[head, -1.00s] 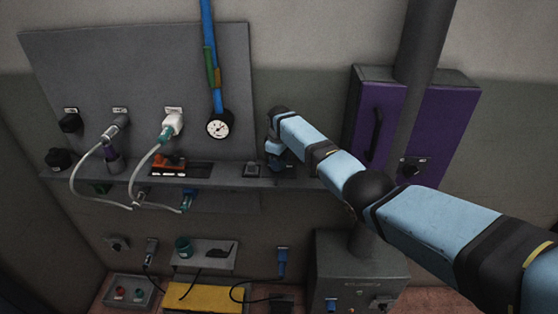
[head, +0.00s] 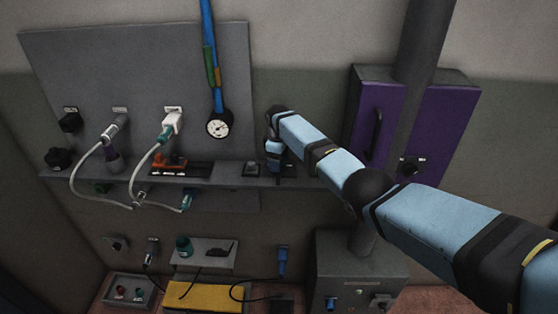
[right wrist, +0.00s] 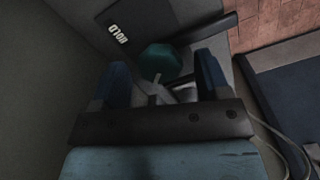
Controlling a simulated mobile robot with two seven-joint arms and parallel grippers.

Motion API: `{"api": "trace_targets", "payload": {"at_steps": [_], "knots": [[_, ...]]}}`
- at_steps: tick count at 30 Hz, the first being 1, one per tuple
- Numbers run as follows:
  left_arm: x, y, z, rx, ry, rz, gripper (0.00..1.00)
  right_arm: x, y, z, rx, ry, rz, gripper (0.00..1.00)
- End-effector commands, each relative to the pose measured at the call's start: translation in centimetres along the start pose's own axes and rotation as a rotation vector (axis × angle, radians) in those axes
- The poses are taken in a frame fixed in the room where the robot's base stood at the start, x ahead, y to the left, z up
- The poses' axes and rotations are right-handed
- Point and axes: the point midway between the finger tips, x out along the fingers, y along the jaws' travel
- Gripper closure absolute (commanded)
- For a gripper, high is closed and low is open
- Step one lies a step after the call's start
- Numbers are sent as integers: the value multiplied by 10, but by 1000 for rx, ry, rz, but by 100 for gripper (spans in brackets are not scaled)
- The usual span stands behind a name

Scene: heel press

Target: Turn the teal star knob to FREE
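The teal knob (right wrist: 162,62) shows in the right wrist view, just beyond and between my fingertips. Its star shape and pointer setting are too dark to read. A dark plate beside it carries a white HOLD label (right wrist: 118,36); no FREE label is readable. My right gripper (right wrist: 163,70) is open, one blue finger on each side of the knob, with no clear contact. In the head view my right gripper (head: 275,163) points down at the right part of the shelf and hides the knob there. My left gripper is not in view.
The grey shelf (head: 225,182) runs under a back panel (head: 80,45) with plugs and a gauge (head: 218,128). A purple cabinet (head: 440,125) stands right of my gripper. A grey box (head: 360,262) and a yellow block (head: 203,296) lie lower down.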

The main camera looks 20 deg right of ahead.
Motion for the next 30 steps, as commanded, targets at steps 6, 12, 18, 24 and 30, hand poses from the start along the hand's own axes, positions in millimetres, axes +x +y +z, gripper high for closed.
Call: {"api": "trace_targets", "payload": {"at_steps": [6,12,18,24,30], "knots": [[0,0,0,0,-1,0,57,1,0,1,1,-2,-2,31],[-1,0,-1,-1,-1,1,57,-15,0,0,0,0,0,31],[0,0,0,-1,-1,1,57,-58,0,0,0,2,2,31],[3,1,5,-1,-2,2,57,-102,0,0,1,2,2,31],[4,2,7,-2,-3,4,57,-129,0,0,0,0,0,31]]}}
